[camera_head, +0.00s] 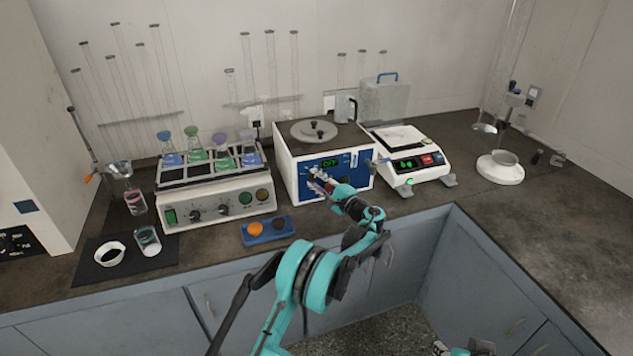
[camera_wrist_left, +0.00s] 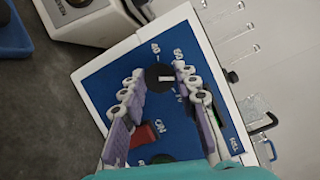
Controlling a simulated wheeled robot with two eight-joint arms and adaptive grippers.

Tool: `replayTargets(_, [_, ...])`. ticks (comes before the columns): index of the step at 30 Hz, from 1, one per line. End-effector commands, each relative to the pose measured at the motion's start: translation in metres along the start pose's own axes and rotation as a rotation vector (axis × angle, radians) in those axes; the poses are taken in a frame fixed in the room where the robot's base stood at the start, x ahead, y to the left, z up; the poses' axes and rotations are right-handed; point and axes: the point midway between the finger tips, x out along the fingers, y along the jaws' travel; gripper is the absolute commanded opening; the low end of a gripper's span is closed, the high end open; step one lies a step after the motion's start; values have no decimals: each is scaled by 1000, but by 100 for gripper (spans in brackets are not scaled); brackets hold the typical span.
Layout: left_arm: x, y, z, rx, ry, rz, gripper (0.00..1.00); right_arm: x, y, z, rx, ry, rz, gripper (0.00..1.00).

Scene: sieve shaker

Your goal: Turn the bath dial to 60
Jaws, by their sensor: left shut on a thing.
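The bath (camera_head: 285,165) is a white box with a blue front panel. Its lid has black knobs and its display is lit green. My left gripper (camera_head: 318,182) reaches this panel and hides much of it in the head view. In the left wrist view the black round bath dial (camera_wrist_left: 158,77) with a white pointer mark sits between the fingertips of my left gripper (camera_wrist_left: 158,80), which is shut on it. Printed numbers surround the dial; they are rotated and too small to read surely. Part of my right gripper (camera_head: 440,348) shows at the bottom edge, its fingers unclear.
A red switch (camera_wrist_left: 145,134) lies between the left fingers, below the dial. A shaker with flasks (camera_head: 213,200) stands left of the bath and a balance (camera_head: 408,165) right of it. A blue tray (camera_head: 268,231) lies in front. The counter at right is largely clear.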

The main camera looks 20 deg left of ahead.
Motion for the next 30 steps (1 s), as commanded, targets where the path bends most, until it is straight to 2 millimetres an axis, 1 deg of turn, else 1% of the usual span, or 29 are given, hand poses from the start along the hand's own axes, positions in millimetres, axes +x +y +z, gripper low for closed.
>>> replayTargets(14, [0, 1, 0, 10, 1, -2, 1, 0, 0, 0, 0, 0, 0, 40])
replayTargets(15, [0, 1, 0, 10, 0, -3, 41, 0, 0, 0, 0, 0, 0, 40])
replayTargets(16, [0, 1, 0, 10, 0, -3, 48, 0, 0, 0, 0, 0, 0, 40])
replayTargets(17, [0, 1, 0, 10, 0, -3, 51, 0, 0, 0, 0, 0, 0, 40])
replayTargets(26, [-1, 0, 0, 10, 0, -4, 51, 0, 0, 0, 0, 0, 0, 40])
replayTargets(29, [-9, 0, -1, 10, 2, -4, 51, 0, 0, 0, 0, 0, 0, 40])
replayTargets(30, [-14, 0, -1, 10, 2, -4, 51, 0, 0, 0, 0, 0, 0, 40])
